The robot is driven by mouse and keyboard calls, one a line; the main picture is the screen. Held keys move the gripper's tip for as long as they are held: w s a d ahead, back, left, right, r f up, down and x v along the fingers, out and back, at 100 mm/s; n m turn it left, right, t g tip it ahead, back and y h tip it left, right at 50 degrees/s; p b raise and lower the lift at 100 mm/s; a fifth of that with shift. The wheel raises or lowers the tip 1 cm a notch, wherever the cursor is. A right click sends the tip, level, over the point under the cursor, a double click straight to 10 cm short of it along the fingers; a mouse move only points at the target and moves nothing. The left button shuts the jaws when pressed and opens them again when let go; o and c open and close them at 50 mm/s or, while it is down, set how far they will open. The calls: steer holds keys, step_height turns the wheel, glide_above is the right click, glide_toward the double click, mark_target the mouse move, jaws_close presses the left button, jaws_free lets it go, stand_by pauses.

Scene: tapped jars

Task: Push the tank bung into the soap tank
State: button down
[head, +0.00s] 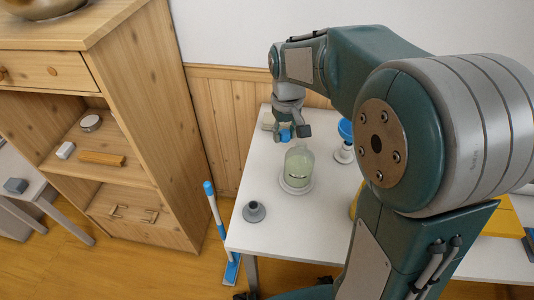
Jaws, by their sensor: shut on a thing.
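The soap tank (298,167) is a clear jar with pale green liquid, standing upright on a round white base on the white table. My gripper (289,131) is behind and slightly left of the tank's top in the picture. It is shut on a small blue piece (285,135), which looks like the tank bung. The fingers partly hide the bung. The bung appears apart from the tank's mouth, but its exact height and distance cannot be told from this one view.
A grey stepped piece (254,211) stands on the white table (270,245) at the front left. A blue-topped white stand (344,152) is right of the tank, partly behind my arm. A wooden cabinet (160,120) and blue-handled broom (214,210) are left of the table.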

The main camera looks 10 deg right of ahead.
steer(key=w+d+r, duration=0.1)
steer(key=d+r, duration=0.3)
steer(key=d, duration=0.1)
steer(key=shift+w+d, duration=0.15)
steer(key=shift+w, duration=0.1)
steer(key=shift+f, duration=0.15)
steer(key=shift+f, duration=2.95)
steer(key=shift+s+f, duration=0.1)
steer(key=shift+f, duration=1.25)
steer(key=shift+c, duration=1.3)
jaws_free()
steer(key=shift+o, duration=1.3)
